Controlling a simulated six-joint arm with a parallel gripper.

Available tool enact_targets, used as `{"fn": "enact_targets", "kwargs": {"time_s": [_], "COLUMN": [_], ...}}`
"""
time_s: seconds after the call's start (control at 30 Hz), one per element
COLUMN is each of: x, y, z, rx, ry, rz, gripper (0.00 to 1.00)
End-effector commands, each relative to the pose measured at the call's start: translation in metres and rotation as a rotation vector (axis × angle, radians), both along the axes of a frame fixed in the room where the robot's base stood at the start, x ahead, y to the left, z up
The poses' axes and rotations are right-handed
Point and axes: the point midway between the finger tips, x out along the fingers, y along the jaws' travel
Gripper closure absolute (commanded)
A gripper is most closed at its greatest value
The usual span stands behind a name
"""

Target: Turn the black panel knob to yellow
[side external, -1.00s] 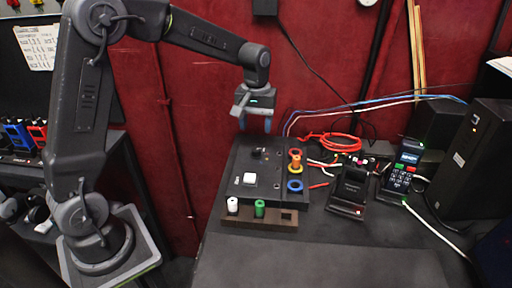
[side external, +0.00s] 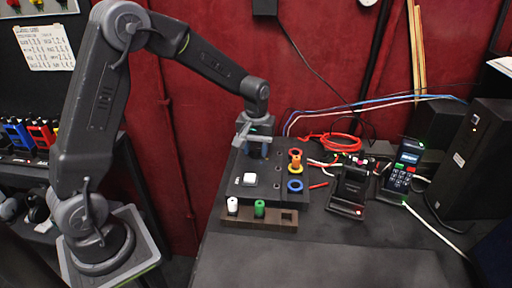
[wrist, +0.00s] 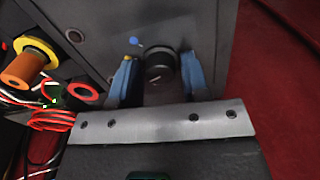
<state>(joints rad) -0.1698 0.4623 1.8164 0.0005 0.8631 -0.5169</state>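The black knob (wrist: 160,66) stands on the dark panel (wrist: 95,20) in the wrist view, with a short pale line on its face. A blue dot (wrist: 136,41) and a yellow dot (wrist: 127,58) lie to its left on the panel, the yellow one close to a fingertip. My gripper (wrist: 158,77) is open, its two blue fingertips on either side of the knob with small gaps showing. In the side external view my gripper (side external: 256,150) is low over the back of the panel (side external: 238,170) and hides the knob.
A white button (side external: 249,180), an orange spool (side external: 295,162) and a blue ring (side external: 295,186) are on the panel. A wooden rack (side external: 240,219) with a white peg (side external: 232,206) and a green peg (side external: 259,208) stands in front. Black devices (side external: 350,188) stand to the right.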

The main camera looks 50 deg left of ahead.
Motion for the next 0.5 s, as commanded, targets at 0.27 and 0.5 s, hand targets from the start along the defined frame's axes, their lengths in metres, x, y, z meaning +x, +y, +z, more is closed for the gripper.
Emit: {"fn": "enact_targets", "kwargs": {"time_s": [0.27,0.5], "x": [0.0001,0.0001], "y": [0.0001,0.0002], "z": [0.0004,0.0005], "rx": [0.000,0.001], "ry": [0.000,-0.001], "rz": [0.000,-0.007], "gripper": [0.85,0.93]}}
